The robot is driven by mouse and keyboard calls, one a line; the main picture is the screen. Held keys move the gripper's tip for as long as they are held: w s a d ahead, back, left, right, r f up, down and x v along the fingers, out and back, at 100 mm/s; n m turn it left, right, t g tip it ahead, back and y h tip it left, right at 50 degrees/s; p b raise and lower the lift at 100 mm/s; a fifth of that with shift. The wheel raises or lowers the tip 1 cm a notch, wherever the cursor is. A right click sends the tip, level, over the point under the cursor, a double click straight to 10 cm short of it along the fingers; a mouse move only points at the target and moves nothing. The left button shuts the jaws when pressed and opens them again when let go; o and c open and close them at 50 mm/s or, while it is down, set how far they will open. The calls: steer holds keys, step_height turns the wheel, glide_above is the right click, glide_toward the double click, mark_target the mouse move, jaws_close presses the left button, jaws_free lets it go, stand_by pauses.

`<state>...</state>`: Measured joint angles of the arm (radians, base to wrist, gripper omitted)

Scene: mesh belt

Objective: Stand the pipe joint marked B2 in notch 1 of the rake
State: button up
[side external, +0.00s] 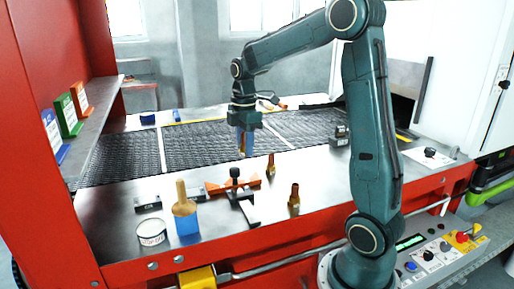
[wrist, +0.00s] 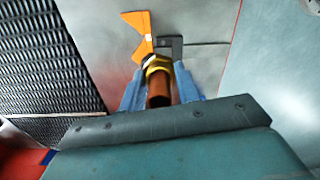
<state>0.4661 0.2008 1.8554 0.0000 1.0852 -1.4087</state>
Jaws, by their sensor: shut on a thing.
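My gripper (side external: 243,142) hangs above the front edge of the mesh belt, pointing down. In the wrist view its two blue fingers (wrist: 158,78) are shut on a copper-brown pipe joint (wrist: 159,95) with a yellow collar. The held joint's lower tip (side external: 242,153) shows below the fingers in the side view. No B2 mark is readable. The orange notched piece, apparently the rake (side external: 216,187), lies on the steel table, with a dark clamp (side external: 235,176) on it. It also shows ahead of the fingers in the wrist view (wrist: 139,42). Its notch numbers cannot be read.
Two similar brown pipe joints stand on the table, one (side external: 271,166) behind the other (side external: 294,200). A brush in a blue pot (side external: 187,223), a white tin (side external: 151,233) and dark blocks (side external: 148,203) are at the left front. The mesh belt (side external: 120,155) lies behind.

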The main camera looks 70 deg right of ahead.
steer(key=w+a+f+m, duration=0.2)
steer(key=a+f+m, duration=0.1)
steer(key=w+a+f+m, duration=0.2)
steer(key=a+m, duration=0.1)
steer(key=w+a+f+m, duration=0.3)
steer(key=shift+a+f+m, duration=0.2)
steer(key=shift+f+m, duration=0.1)
steer(key=shift+f, duration=0.05)
steer(key=shift+w+a+f+m, duration=0.25)
steer(key=shift+a+f+m, duration=0.25)
steer(key=shift+a+m, duration=0.1)
step_height(320, 180, up, 22)
steer(key=n, duration=0.3)
glide_above(269, 183)
step_height(269, 183, down, 20)
steer(key=shift+f, duration=0.25)
stand_by(0.7)
steer(key=shift+f, duration=2.15)
